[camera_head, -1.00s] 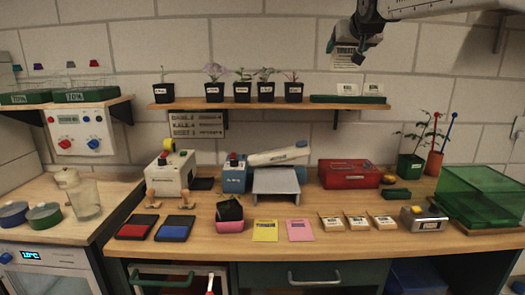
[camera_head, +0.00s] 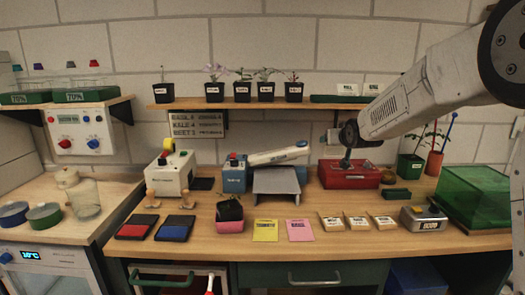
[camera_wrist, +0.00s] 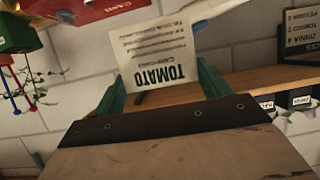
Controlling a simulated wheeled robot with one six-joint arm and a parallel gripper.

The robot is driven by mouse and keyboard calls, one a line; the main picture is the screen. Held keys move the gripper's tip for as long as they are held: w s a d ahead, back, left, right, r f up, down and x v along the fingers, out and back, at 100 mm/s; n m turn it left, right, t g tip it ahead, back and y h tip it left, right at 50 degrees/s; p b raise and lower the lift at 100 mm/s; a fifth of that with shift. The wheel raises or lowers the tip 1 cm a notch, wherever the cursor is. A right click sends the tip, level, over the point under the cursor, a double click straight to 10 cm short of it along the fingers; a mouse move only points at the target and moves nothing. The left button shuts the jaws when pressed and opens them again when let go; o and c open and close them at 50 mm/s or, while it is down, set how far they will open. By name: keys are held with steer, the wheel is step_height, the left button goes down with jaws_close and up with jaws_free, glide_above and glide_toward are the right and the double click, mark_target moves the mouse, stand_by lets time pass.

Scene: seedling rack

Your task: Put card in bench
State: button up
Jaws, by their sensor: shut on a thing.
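A white card printed TOMATO (camera_wrist: 155,62) is held between the green fingers of my gripper (camera_wrist: 162,72) in the wrist view. My gripper also shows in the head view (camera_head: 346,162), in front of the red box (camera_head: 335,182); I cannot make out the card there. The wooden bench (camera_head: 375,243) spans the lower part of the head view, below my gripper. The red box also shows at the top left of the wrist view (camera_wrist: 75,12), with lettering that reads CARD.
A shelf with potted seedlings (camera_head: 230,104) is behind. The bench's front strip is clear.

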steer(key=s+f, duration=0.1)
steer(key=f, duration=0.4)
steer(key=s+d+f, duration=0.1)
steer(key=s+f, duration=0.1)
steer(key=f, duration=0.3)
steer(key=s+f, duration=0.2)
steer(key=f, duration=0.3)
steer(key=shift+d+f, duration=0.15)
steer(key=shift+d, duration=0.2)
steer(key=shift+w, duration=0.1)
